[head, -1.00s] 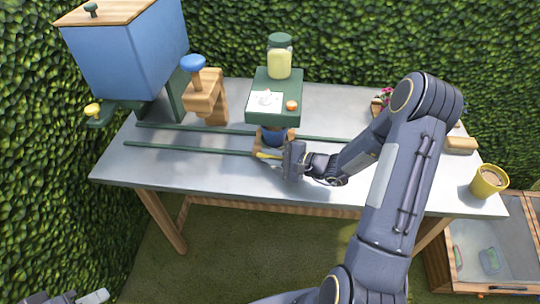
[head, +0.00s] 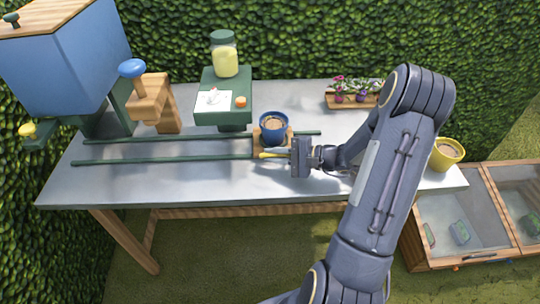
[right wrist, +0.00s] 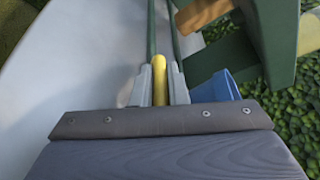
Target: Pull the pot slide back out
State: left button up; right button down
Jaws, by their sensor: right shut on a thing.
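The pot slide is a small wooden carriage (head: 257,138) on two green rails (head: 165,160), at their right part. A blue pot (head: 273,135) with brown fill stands upright on it; the pot's side also shows in the right wrist view (right wrist: 216,88). The slide's yellow handle (head: 270,155) points to the right. My right gripper (head: 290,155) is shut on this handle; in the right wrist view the handle (right wrist: 160,80) sits between the two fingers. My left gripper is not in view.
A green stand (head: 222,118) with a jar (head: 224,58) is left of the pot. A wooden post with a blue knob (head: 150,100) and a blue hopper (head: 65,60) stand further left. A flower tray (head: 350,100) and a yellow pot (head: 446,154) are at right.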

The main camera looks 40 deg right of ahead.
jog(key=c, duration=1.5)
grip_release()
jog(key=shift+o, duration=0.2)
jog(key=b+v, duration=0.1)
jog(key=v, duration=0.6)
jog(key=shift+s+d+r, duration=0.15)
jog(key=shift+s+d, duration=0.1)
jog(key=shift+s, duration=0.05)
